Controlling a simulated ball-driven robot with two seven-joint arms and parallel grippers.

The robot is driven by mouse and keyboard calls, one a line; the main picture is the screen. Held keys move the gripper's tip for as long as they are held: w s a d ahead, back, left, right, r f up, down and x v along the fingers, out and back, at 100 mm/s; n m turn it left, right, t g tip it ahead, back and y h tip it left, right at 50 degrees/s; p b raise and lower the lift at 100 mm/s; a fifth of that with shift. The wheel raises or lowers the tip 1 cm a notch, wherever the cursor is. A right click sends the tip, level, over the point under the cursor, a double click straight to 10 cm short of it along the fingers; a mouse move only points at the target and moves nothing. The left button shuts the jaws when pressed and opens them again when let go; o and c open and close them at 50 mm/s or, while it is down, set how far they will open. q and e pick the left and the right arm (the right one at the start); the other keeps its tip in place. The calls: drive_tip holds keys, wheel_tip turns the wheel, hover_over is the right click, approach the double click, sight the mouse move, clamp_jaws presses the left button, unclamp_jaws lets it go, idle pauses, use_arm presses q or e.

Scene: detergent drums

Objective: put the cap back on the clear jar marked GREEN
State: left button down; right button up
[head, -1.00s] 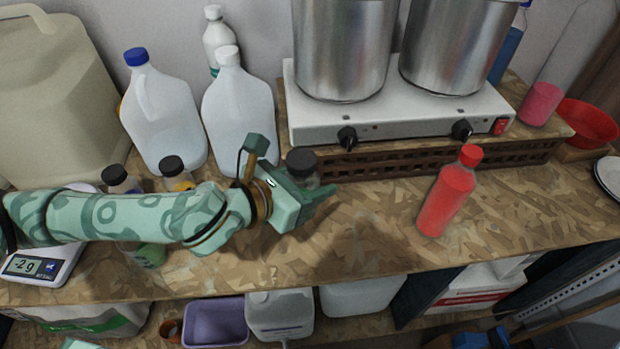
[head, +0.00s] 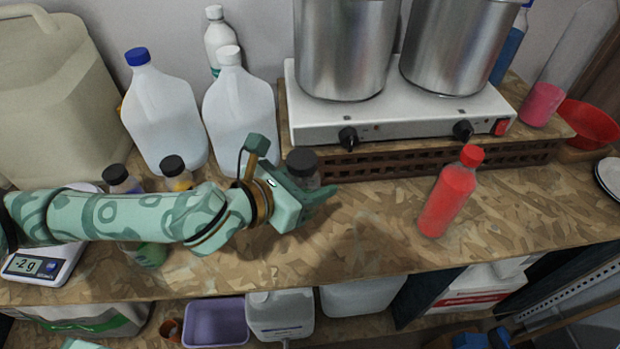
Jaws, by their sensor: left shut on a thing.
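My left gripper (head: 322,198) is at the middle of the bench with its fingers pointing right. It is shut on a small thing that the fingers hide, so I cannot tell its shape. A dark-capped jar (head: 302,162) stands just behind the gripper, its lower part hidden. A jar with green contents (head: 150,256) is partly under my left forearm, and its top is hidden. A faint clear outline (head: 366,222) shows on the bench right of the gripper; I cannot tell what it is. I can read no GREEN marking. My right gripper is not in view.
Two dark-capped jars (head: 174,166) stand behind my forearm, with white jugs (head: 240,115) farther back. A scale (head: 45,262) is at left. A red bottle (head: 450,195) stands at right. A hot plate with steel pots (head: 400,115) is at the back. The middle front bench is clear.

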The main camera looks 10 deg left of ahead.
sight(298, 175)
use_arm(q)
drive_tip(key=shift+s+d+r, duration=0.15)
drive_tip(key=shift+d+r, duration=0.05)
drive_tip(key=shift+d, duration=0.05)
drive_tip(key=shift+s+d+r+n+t+y+p, duration=0.25)
drive_tip(key=shift+r+n+y, duration=0.1)
drive_tip(key=shift+r, duration=0.2)
drive_tip(key=shift+s+d+r+n+t+y+p, duration=0.15)
drive_tip(key=shift+d+r+n+y+p, duration=0.15)
drive_tip(key=shift+r, duration=0.2)
drive_tip(key=a+r+n+y, duration=0.1)
drive_tip(key=a+r+n+t+y, duration=0.1)
drive_tip(key=n+y, duration=0.1)
drive_tip(key=shift+s+a+r+p, duration=0.1)
drive_tip(key=shift+s+p, duration=0.2)
drive_tip(key=shift+s, duration=0.05)
drive_tip(key=s+a+f+n+y+p, duration=0.1)
drive_tip(key=s+a+n+y, duration=0.2)
drive_tip(key=a+n+y, duration=0.3)
drive_tip(key=a+y, duration=0.2)
drive_tip(key=a, duration=0.3)
drive_tip(key=shift+s+a+f+n+t, duration=0.15)
drive_tip(key=shift+s+f+n+t, duration=0.15)
drive_tip(key=shift+n+t, duration=0.1)
